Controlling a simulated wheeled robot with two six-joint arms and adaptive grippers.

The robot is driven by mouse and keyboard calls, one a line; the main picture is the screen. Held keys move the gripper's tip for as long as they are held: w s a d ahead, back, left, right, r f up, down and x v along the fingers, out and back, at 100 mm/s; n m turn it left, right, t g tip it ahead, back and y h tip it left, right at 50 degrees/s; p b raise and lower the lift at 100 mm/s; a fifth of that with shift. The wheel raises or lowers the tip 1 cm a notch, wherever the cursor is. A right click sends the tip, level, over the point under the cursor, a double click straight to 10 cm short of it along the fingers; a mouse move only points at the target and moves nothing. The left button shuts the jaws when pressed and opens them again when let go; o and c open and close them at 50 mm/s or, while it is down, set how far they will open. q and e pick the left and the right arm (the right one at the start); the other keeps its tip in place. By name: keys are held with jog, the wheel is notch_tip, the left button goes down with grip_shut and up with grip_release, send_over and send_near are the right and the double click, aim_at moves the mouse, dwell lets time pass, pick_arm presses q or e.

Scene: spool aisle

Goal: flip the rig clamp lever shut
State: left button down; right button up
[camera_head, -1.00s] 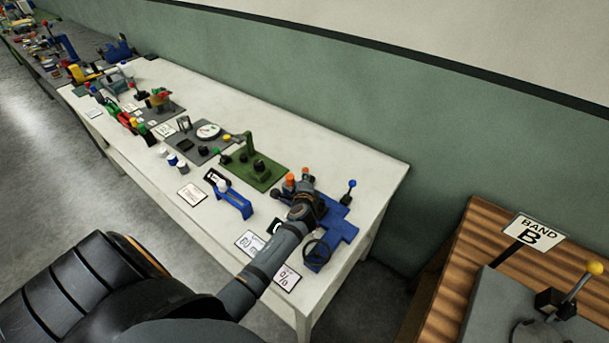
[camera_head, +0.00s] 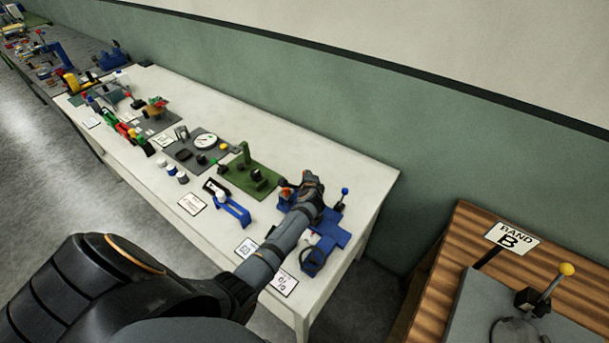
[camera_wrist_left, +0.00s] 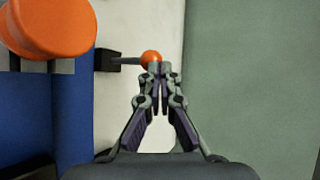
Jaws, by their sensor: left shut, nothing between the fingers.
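The blue rig (camera_head: 332,238) sits at the near right end of the white table. In the left wrist view, a short dark lever with an orange ball end (camera_wrist_left: 150,57) sticks out sideways from a black block (camera_wrist_left: 107,60); I cannot tell for sure that it is the clamp lever. My left gripper (camera_wrist_left: 161,68) is shut and empty, its fingertips right beside the ball; contact is unclear. In the head view my left gripper (camera_head: 312,180) is over the rig's far part and hides much of it. My right gripper is out of view.
A large orange knob (camera_wrist_left: 48,25) stands close on the left in the wrist view. A blue-ball lever (camera_head: 345,191) rises right of my gripper. A green fixture (camera_head: 250,178) and a blue bracket (camera_head: 232,209) stand to the left. The green wall (camera_head: 420,160) is behind.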

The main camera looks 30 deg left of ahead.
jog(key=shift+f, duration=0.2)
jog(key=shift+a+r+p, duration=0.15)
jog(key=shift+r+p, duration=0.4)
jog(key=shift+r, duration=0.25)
